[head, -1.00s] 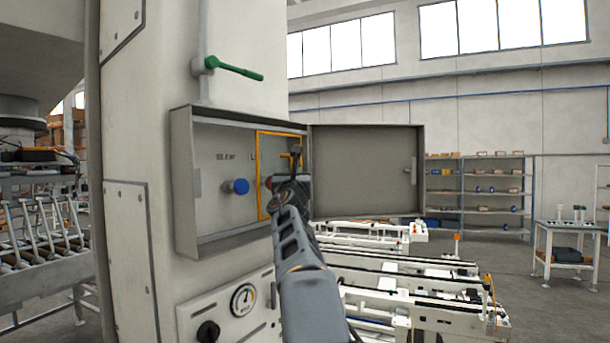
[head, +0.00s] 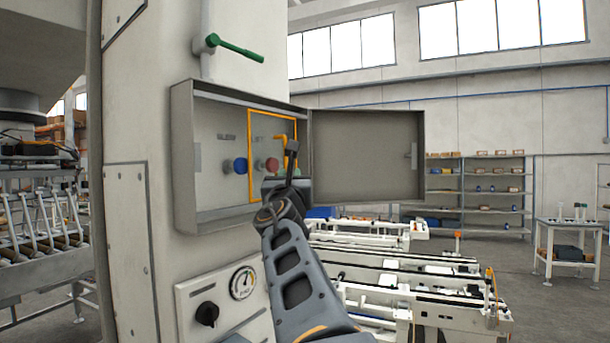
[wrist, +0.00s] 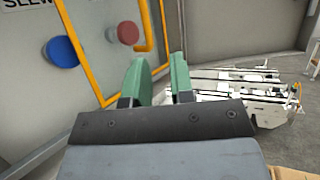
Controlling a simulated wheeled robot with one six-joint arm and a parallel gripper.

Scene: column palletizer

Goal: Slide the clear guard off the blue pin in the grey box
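The grey box (head: 183,170) is open on the column. Inside, the blue pin (head: 239,166) stands under the SLEW label, and it also shows in the wrist view (wrist: 60,52). The clear guard, with an orange frame (head: 250,180), lies to the right of the blue pin. It is around the red pin (head: 271,165), not over the blue one. Its left bar shows close beside the blue pin in the wrist view (wrist: 88,76). An orange handle (head: 283,140) stands on the guard. My gripper (wrist: 158,75) is open with green fingers apart, empty, close to the handle.
The box's door (head: 365,158) stands open to the right. A green lever (head: 236,48) is above the box. A gauge panel (head: 243,283) is below it. White conveyors (head: 400,265) stand beyond, at the lower right.

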